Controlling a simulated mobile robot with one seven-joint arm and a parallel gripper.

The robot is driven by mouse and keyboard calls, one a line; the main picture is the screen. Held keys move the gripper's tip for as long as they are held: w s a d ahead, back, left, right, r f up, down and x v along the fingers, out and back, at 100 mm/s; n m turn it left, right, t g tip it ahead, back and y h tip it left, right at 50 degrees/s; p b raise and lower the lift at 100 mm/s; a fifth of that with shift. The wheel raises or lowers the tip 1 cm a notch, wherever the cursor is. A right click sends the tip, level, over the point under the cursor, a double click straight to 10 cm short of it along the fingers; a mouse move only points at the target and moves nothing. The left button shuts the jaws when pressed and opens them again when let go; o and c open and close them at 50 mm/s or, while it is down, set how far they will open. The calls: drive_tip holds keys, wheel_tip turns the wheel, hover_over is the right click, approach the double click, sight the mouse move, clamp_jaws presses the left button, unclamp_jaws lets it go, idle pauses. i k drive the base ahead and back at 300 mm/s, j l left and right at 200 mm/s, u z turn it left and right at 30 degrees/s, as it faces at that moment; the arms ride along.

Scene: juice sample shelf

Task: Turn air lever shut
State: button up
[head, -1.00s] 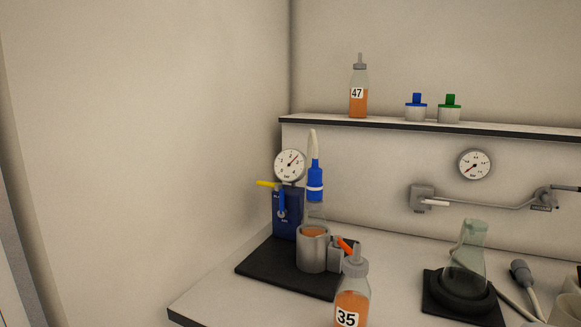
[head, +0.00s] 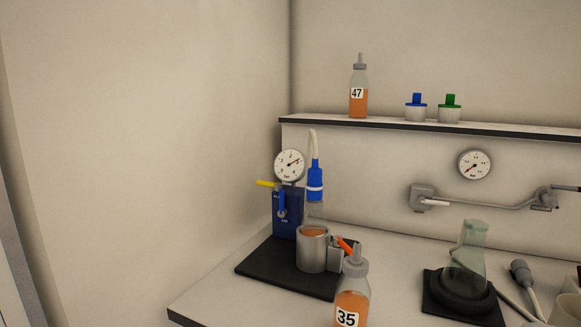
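A blue box (head: 290,222) stands on the black mat (head: 262,270) at the bench's left end. A blue lever (head: 282,203) on its front points roughly upright, over a small label too small to read surely. A yellow lever (head: 265,184) sticks out level to the left from the box top. I cannot tell for certain which is the air lever. The round gauge (head: 289,164) above the box has its needle pointing up and right. Beside it a blue-capped filter piece (head: 315,182) with a pale hose stands over a grey cup (head: 312,252). My gripper is not in view.
Bottle 35 (head: 351,302) stands in front of the mat's right side, near an orange handle (head: 345,245). A flask (head: 466,262) sits at right. The space left of the box is clear up to the wall.

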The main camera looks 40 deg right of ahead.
sight(282, 212)
drive_tip(key=i+z, duration=0.15)
drive_tip(key=z, duration=0.25)
drive_tip(key=i+z, duration=0.15)
drive_tip(key=z, duration=0.3)
drive_tip(key=i+z, duration=0.1)
drive_tip(key=z, duration=0.3)
